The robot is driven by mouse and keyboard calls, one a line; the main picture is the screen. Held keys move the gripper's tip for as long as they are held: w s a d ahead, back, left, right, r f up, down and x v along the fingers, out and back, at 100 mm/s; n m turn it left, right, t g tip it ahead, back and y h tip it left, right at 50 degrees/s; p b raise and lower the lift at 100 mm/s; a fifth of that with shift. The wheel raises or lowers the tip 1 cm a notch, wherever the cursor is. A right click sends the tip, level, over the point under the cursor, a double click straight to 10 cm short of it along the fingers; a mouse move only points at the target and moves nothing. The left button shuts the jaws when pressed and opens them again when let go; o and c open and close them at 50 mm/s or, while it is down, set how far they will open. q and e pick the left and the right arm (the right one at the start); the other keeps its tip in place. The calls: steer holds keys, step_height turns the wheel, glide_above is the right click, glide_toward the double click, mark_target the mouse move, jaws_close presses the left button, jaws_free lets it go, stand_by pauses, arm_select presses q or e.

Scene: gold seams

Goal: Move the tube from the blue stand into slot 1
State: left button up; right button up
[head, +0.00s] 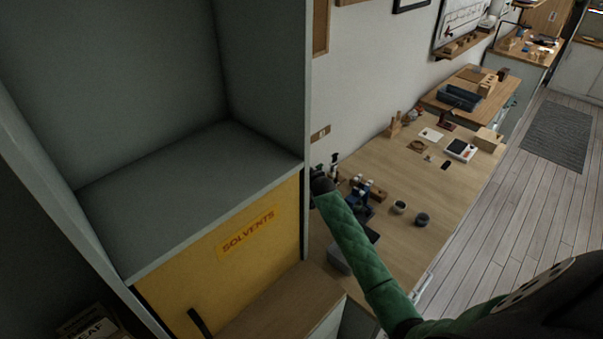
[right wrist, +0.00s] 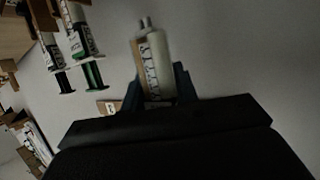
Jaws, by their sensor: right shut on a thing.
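In the right wrist view a white tube (right wrist: 157,62) with a dark-lettered label stands between the blue fingers of my right gripper (right wrist: 158,88), which is shut on it. In the head view my right gripper (head: 325,178) is at the end of the green-sleeved arm, beside the yellow cabinet's edge, and its fingers are hard to make out. A dark blue stand (head: 358,196) with white-topped items is just right of it on the bench. Slot 1 cannot be identified. My left gripper is not in view.
The tall cabinet with a yellow SOLVENTS door (head: 235,245) is close on the left. Two dark round pots (head: 422,219) (head: 399,207) stand on the wooden bench (head: 415,185).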

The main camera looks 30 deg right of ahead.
steer(key=shift+f+b, duration=1.35)
steer(key=shift+f, duration=0.65)
steer(key=shift+r, duration=0.15)
steer(key=shift+f, duration=0.4)
steer(key=shift+f+b, duration=0.8)
steer(key=shift+f, duration=1.4)
stand_by(1.9)
steer(key=o, duration=1)
steer(key=shift+o, duration=0.2)
steer(key=shift+f, duration=0.25)
